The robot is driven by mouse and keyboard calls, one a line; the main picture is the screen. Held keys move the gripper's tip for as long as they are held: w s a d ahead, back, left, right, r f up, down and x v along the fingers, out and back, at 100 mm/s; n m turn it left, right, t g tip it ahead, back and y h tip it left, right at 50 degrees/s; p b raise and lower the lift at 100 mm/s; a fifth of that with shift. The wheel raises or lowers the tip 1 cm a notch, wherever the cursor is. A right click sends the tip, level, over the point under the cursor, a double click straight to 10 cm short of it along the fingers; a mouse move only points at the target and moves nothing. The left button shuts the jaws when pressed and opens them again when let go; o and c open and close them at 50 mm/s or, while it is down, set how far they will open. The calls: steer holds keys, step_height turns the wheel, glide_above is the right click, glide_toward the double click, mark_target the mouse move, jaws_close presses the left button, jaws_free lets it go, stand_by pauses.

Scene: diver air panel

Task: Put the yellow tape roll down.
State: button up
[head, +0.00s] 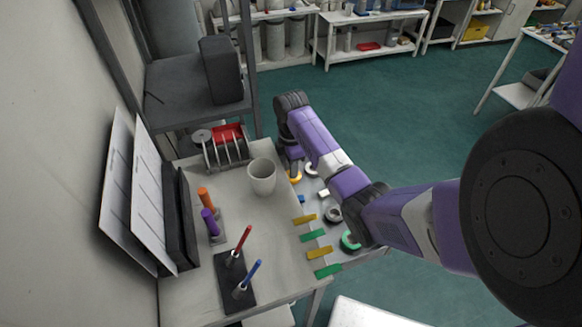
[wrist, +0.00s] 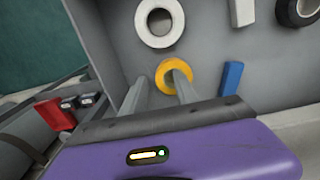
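The yellow tape roll (wrist: 161,74) lies flat, apparently on the grey surface of a tray (wrist: 215,55). In the head view part of the roll (head: 297,179) shows just below my gripper (head: 293,167). In the wrist view my gripper (wrist: 162,80) has its two fingers spread. The right finger overlaps the roll's hole and the left finger is left of the roll, with the roll's left side between them. A gap shows between the left finger and the roll. Whether the right finger is inside the hole or above it, I cannot tell.
A white roll (wrist: 160,22), a blue block (wrist: 231,77), a white block (wrist: 242,12) and a black-and-white roll (wrist: 299,10) lie nearby. A cup (head: 262,177) and a red-topped rack (head: 227,146) stand left of my arm. A green roll (head: 349,240) is nearer.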

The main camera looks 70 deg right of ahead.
step_height(320, 180, up, 12)
steer(key=p, duration=1)
steer(key=shift+r, duration=0.15)
stand_by(0.4)
